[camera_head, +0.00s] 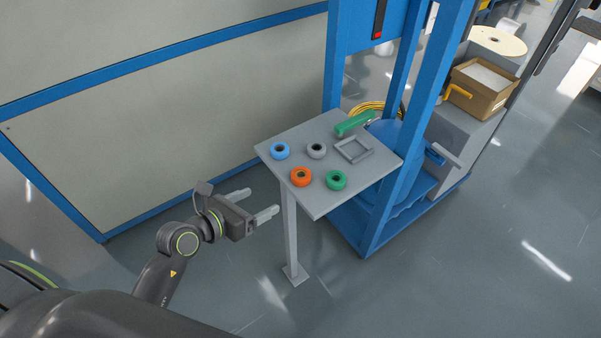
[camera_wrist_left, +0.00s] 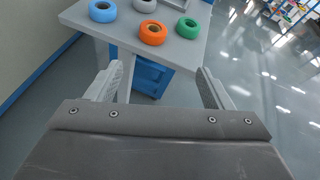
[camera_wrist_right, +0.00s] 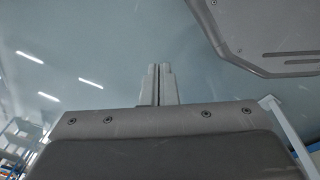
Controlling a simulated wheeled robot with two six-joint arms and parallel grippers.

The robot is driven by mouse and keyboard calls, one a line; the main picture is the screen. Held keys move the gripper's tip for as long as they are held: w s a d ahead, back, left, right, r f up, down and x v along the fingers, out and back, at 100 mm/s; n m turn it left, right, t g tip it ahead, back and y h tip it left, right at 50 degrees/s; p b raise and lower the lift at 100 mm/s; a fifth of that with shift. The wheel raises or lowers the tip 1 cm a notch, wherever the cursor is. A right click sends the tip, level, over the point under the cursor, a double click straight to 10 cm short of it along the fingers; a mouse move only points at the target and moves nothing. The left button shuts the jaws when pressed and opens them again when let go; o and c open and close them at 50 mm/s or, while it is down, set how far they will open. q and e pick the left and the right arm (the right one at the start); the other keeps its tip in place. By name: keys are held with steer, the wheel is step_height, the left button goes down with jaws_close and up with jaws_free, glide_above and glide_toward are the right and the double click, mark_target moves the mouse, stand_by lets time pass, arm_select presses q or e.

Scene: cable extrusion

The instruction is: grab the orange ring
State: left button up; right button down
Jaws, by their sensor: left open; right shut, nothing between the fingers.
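The orange ring (camera_head: 301,177) lies flat on the small grey table (camera_head: 318,200), near its front left edge. It also shows in the left wrist view (camera_wrist_left: 153,33), ahead of the fingers. My left gripper (camera_head: 258,204) is open and empty, off the table's left side and apart from the ring. Its two spread fingers show in the left wrist view (camera_wrist_left: 158,88). My right gripper (camera_wrist_right: 158,84) is shut with its fingers together and nothing between them. It shows only in the right wrist view, over bare floor.
On the table are a blue ring (camera_head: 280,151), a grey ring (camera_head: 316,150), a green ring (camera_head: 336,180), a grey square frame (camera_head: 354,150) and a green cylinder (camera_head: 354,123). Blue machine posts (camera_head: 420,110) rise at the table's right. A panelled wall (camera_head: 150,110) stands behind.

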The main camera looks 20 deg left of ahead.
arm_select(q)
step_height(320, 180, up, 2)
steer(key=m, duration=0.1)
steer(key=p, duration=0.1)
glide_toward(304, 173)
steer(key=w+d, duration=0.1)
steer(key=shift+m+y, duration=0.3)
steer(key=shift+y, duration=0.1)
steer(key=shift+x, duration=2.65)
steer(key=shift+f, duration=0.15)
steer(key=c, duration=1.1)
